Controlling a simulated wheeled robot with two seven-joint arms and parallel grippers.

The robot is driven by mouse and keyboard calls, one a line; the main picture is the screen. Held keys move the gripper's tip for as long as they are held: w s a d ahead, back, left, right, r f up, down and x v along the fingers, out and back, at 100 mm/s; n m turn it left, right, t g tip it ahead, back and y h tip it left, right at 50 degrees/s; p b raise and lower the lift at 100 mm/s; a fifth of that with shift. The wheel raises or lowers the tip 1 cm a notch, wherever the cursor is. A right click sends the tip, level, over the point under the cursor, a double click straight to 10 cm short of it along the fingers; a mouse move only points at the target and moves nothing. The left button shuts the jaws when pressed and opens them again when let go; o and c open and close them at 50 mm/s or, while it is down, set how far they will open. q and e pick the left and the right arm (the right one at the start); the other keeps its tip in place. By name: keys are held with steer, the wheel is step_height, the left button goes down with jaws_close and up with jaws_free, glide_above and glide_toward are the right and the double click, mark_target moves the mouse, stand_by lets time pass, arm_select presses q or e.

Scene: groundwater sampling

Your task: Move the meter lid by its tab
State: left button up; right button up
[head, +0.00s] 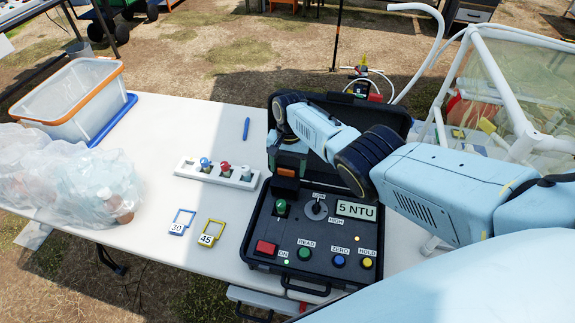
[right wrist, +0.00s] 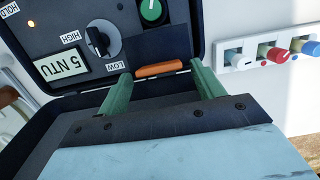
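The black meter (head: 318,240) lies open on the table, with a "5 NTU" label, a dial and coloured buttons. The lid's orange tab (right wrist: 160,68) sticks out from the edge toward my gripper. My right gripper (right wrist: 156,78) is open, its green fingers on either side of the tab with gaps; I cannot tell whether the tips reach past it. In the head view my arm hides most of this gripper. My left gripper is out of view.
A white rack (head: 216,174) with coloured caps stands left of the meter. A blue frame (head: 183,220) marked 30 and a yellow frame (head: 211,232) marked 45 lie on the table (head: 160,140). A clear bin (head: 73,98) and plastic bags (head: 70,175) are at left.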

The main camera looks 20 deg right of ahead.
steer(key=shift+a+r, duration=0.1)
steer(key=shift+r, duration=0.05)
steer(key=shift+r, duration=0.35)
step_height(320, 180, up, 12)
steer(key=w+d+p, duration=0.1)
steer(key=p, duration=0.1)
steer(key=shift+w+r+p, duration=0.2)
steer(key=shift+p, duration=0.15)
steer(key=shift+d+f, duration=0.1)
